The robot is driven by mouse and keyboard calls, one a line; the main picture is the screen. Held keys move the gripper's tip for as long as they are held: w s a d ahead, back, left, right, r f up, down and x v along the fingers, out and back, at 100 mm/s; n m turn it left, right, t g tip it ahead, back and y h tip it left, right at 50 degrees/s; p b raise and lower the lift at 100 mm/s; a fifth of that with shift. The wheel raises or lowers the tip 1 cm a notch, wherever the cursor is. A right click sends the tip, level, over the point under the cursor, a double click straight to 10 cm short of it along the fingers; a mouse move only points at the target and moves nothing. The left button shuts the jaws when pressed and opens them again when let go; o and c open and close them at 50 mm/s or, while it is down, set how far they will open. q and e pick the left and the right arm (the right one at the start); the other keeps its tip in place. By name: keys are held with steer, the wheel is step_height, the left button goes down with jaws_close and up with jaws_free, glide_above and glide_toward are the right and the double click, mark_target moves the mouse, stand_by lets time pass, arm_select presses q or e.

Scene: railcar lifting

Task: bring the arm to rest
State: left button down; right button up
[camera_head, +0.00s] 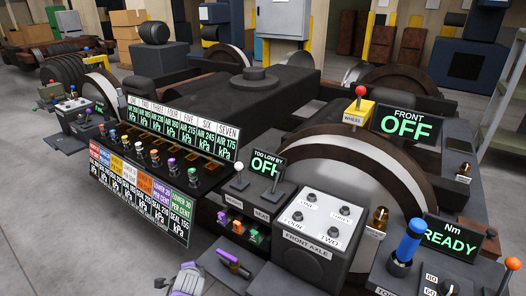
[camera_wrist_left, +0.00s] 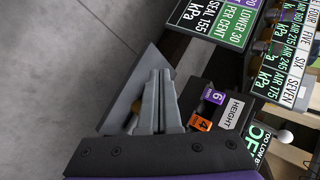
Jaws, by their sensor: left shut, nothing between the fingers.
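My left gripper (camera_head: 189,267) shows at the bottom of the head view, low beside the front of the control consoles. In the left wrist view its two fingers (camera_wrist_left: 158,78) are together, with nothing between them. Behind the fingers is a grey wedge-shaped surface (camera_wrist_left: 141,88), and a small brownish part beside it is mostly hidden. I cannot tell whether the fingers touch that surface. My right gripper is in neither view.
The pressure panel (camera_head: 138,187) and height console (camera_head: 231,224) stand close by; numbered tags (camera_wrist_left: 201,124) are right of the fingers. The front axle box (camera_head: 318,232), blue-handled torque tool (camera_head: 405,246) and large wheel (camera_head: 375,176) are farther right. Grey floor (camera_head: 60,240) is open at left.

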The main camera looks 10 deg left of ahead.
arm_select(q)
steer(key=s+d+r+n+g+h, duration=0.15)
steer(key=s+d+n, duration=0.3)
steer(key=s, duration=0.55)
steer(key=s+d+r+n+g+h, duration=0.1)
steer(key=s+d+r+n, duration=0.25)
steer(key=s+d, duration=0.4)
steer(key=s+d+r+n+g+h, duration=0.15)
steer(key=s+d+n, duration=0.25)
steer(key=s, duration=0.7)
step_height(320, 180, up, 25)
steer(key=w+t+p, duration=0.1)
steer(key=p, duration=2)
steer(key=shift+w+a, duration=0.2)
steer(key=shift+w, duration=0.1)
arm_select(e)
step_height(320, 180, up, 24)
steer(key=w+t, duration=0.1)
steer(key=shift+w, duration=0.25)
